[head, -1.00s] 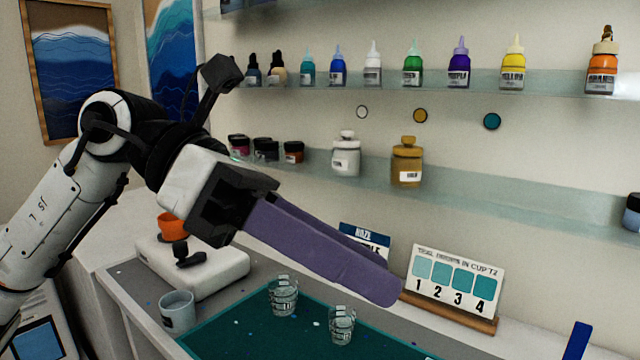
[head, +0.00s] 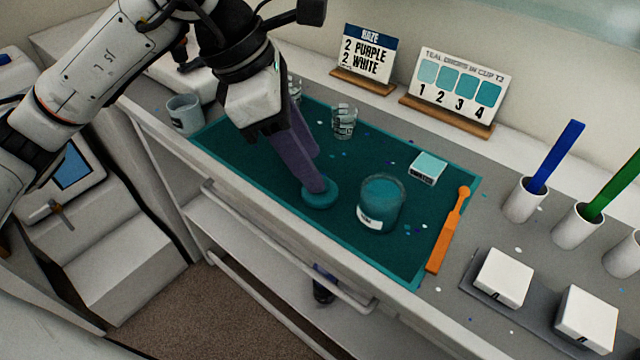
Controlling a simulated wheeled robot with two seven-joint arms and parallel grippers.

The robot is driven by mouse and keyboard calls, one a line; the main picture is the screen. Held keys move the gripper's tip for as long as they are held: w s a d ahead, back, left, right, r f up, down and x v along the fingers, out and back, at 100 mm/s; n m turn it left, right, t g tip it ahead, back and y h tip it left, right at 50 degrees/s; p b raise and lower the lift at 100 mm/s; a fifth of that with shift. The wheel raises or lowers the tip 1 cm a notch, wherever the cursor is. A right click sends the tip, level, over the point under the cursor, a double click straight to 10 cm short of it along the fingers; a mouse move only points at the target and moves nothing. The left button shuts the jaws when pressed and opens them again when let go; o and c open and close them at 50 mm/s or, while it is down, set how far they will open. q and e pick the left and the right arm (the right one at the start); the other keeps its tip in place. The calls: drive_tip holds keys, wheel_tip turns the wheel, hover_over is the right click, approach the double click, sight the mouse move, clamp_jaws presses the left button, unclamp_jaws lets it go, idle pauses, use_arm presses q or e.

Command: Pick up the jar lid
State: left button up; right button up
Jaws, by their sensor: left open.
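The jar lid (head: 320,197) is a round teal disc lying on the teal mat (head: 240,160), just left of the jar. The jar (head: 381,204) is clear, filled with teal, has a white label and stands without a lid on it. My left gripper (head: 319,178) has long purple fingers pointing down at the lid. Its fingertips are at the lid's back edge and cover a little of it; I cannot tell whether they touch it. The gripper is open. My right gripper is not in view.
Clear cups (head: 344,121) stand at the mat's back. A small teal-topped box (head: 428,168) and an orange stick (head: 448,230) lie right of the jar. White holders (head: 525,200) with coloured sticks and white blocks (head: 503,277) are further right. A grey mug (head: 185,114) stands at left.

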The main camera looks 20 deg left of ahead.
sight(325, 199)
use_arm(q)
drive_tip(key=x, duration=0.3)
drive_tip(key=shift+s+f, duration=0.15)
drive_tip(key=shift+c, duration=0.4)
clamp_jaws()
